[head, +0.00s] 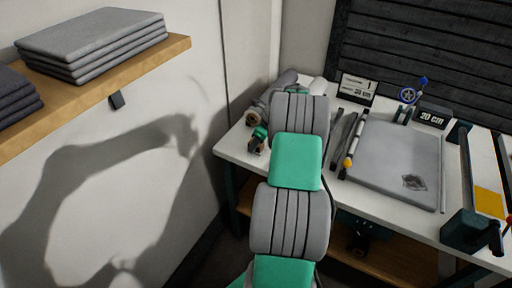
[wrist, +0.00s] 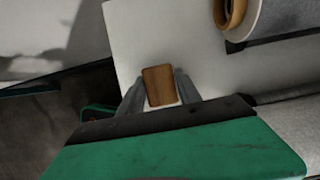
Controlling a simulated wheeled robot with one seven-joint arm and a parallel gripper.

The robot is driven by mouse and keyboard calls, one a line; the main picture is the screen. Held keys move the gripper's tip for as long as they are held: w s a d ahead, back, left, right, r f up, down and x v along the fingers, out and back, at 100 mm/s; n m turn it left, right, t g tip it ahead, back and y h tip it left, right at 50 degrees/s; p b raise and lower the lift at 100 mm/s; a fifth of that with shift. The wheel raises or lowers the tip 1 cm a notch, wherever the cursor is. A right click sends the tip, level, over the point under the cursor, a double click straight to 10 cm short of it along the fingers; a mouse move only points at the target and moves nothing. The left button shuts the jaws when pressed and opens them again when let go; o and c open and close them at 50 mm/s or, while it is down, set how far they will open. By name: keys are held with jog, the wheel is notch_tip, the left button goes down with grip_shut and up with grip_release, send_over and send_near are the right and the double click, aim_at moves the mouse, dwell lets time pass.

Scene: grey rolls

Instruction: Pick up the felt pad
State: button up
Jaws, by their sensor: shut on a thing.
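The felt pad (wrist: 159,86) shows in the wrist view as a small brown, wood-like block with a pale strip along its near edge. My gripper (wrist: 160,92) has one grey finger on each side of it and is shut on it. In the head view my gripper (head: 256,146) is small and partly hidden by my arm, at the left end of the white table. I cannot make out the pad clearly there. Whether the pad touches the table top cannot be told.
Grey rolls (head: 270,100) with brown cores lie just behind my gripper; one roll (wrist: 285,18) is close in the wrist view. A grey sheet (head: 385,160) with a torn spot covers the table's middle. A wooden shelf (head: 120,85) with folded grey felt hangs at left.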

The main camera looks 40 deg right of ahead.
grip_shut()
jog(key=shift+r, duration=0.15)
jog(key=shift+r, duration=0.25)
notch_tip(320, 180, up, 3)
jog(key=shift+f, duration=0.15)
jog(key=s+a+r+b, duration=0.1)
jog(key=s+a+r, duration=0.8)
jog(key=s, duration=0.1)
jog(key=shift+s+r, duration=0.25)
jog(key=shift+s, duration=0.1)
